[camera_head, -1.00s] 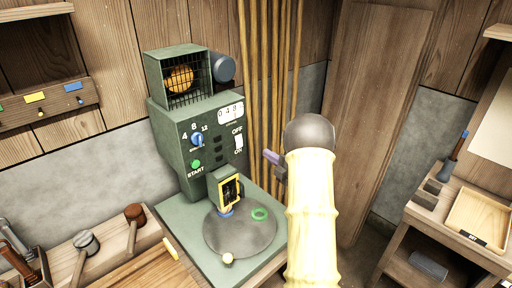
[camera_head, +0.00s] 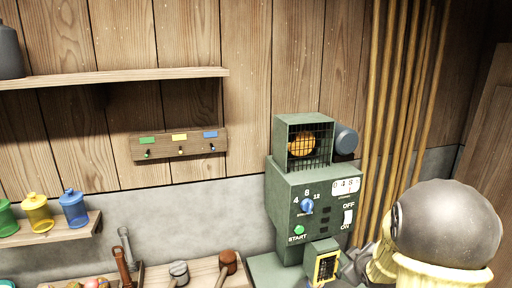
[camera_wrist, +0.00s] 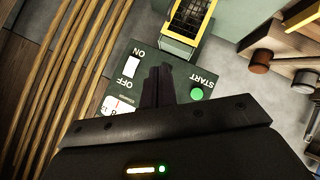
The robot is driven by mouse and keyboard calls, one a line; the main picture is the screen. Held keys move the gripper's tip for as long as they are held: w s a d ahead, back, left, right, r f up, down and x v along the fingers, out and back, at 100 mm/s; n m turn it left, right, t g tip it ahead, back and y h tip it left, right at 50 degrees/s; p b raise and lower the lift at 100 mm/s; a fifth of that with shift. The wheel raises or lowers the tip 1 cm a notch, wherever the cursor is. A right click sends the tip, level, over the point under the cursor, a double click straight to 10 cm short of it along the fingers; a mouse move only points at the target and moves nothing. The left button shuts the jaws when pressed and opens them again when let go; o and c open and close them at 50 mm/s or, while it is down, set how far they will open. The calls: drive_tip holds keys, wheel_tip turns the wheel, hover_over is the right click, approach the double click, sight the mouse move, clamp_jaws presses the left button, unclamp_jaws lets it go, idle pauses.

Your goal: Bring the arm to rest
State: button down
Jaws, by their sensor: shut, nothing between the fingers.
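My arm (camera_head: 440,225) shows at the lower right of the head view, in front of the right side of the green machine (camera_head: 285,195). My gripper (camera_wrist: 158,84) shows in the wrist view, its two dark fingers together and nothing between them. It is in front of the machine's panel, which appears upside down there, with the green START button (camera_wrist: 197,94) to the right of the fingers and the white ON/OFF switch (camera_wrist: 132,69) to the left. I cannot tell whether the fingers touch the panel. The gripper is not clearly visible in the head view.
Wooden poles (camera_head: 385,110) stand right of the machine, close behind my arm. Mallets (camera_head: 228,264) sit at the bottom.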

drive_tip(key=s+a+f+m+g, duration=0.1)
drive_tip(key=s+a+m+g, duration=0.2)
drive_tip(key=s+a, duration=0.3)
drive_tip(key=s+a+f+m+g+y, duration=0.1)
drive_tip(key=s+a+m+g, duration=0.3)
drive_tip(key=s, duration=1.1)
drive_tip(key=a+g, duration=0.1)
drive_tip(key=a, duration=0.1)
drive_tip(key=shift+s+a+f, duration=0.25)
drive_tip(key=shift+s+a, duration=0.05)
drive_tip(key=shift+s, duration=0.05)
